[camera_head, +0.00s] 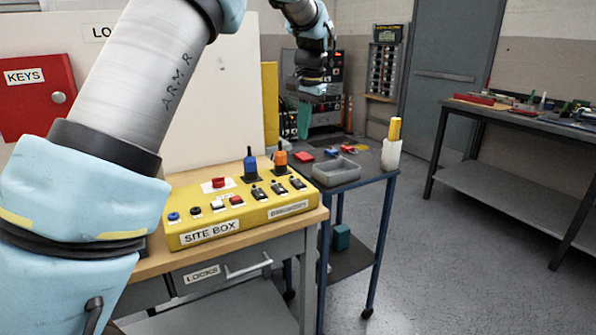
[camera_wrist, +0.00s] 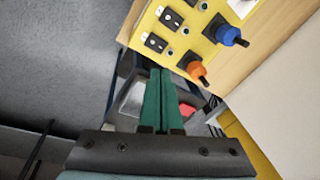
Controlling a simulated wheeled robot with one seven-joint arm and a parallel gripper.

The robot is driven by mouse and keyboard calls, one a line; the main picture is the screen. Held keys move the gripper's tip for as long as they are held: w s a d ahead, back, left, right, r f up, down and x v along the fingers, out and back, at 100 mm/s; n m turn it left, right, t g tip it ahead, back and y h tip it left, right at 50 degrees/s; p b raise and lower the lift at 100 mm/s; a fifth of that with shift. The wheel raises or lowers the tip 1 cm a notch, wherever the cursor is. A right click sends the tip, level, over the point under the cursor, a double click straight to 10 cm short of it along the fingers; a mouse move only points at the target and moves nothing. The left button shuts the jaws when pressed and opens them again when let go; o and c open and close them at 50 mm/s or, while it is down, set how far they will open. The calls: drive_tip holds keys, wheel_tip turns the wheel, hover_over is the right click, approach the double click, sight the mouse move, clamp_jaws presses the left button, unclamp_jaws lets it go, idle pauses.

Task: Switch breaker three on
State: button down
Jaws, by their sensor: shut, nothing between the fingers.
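The yellow site box (camera_head: 250,218) lies on a wooden-topped bench and carries three black toggle switches in a row at its right: a left one (camera_head: 258,194), a middle one (camera_head: 278,188) and a right one (camera_head: 297,184). I cannot read their numbers or tell their on/off positions. Two switches show in the wrist view, an upper one (camera_wrist: 170,18) and a lower one (camera_wrist: 155,43). My gripper (camera_head: 303,134) hangs above and beyond the box in the head view. Its green fingers (camera_wrist: 160,72) are shut and empty, apart from the switches.
Blue (camera_head: 250,165) and orange (camera_head: 281,159) handles stand at the box's back edge. A red button (camera_head: 218,183) and several smaller controls sit to the left. A cart with a grey tray (camera_head: 336,171) and a bottle (camera_head: 392,152) stands right of the bench. Floor is open beyond it.

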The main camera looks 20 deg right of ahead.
sight(296, 180)
drive_tip(key=n+b, duration=0.1)
drive_tip(key=n, duration=0.3)
drive_tip(key=n+t+b, duration=0.1)
drive_tip(key=n, duration=0.3)
drive_tip(key=s+n+b, duration=0.1)
drive_tip(key=n, duration=0.3)
drive_tip(key=shift+t, duration=0.3)
drive_tip(key=shift+f, duration=0.15)
drive_tip(key=p+x, duration=0.1)
drive_tip(key=x, duration=0.3)
drive_tip(key=p+x, duration=0.1)
drive_tip(key=x, duration=0.4)
drive_tip(key=p+x, duration=0.1)
drive_tip(key=x, duration=0.3)
drive_tip(key=shift+s+f+p, duration=0.15)
drive_tip(key=shift+f+p, duration=0.15)
drive_tip(key=shift+f, duration=0.2)
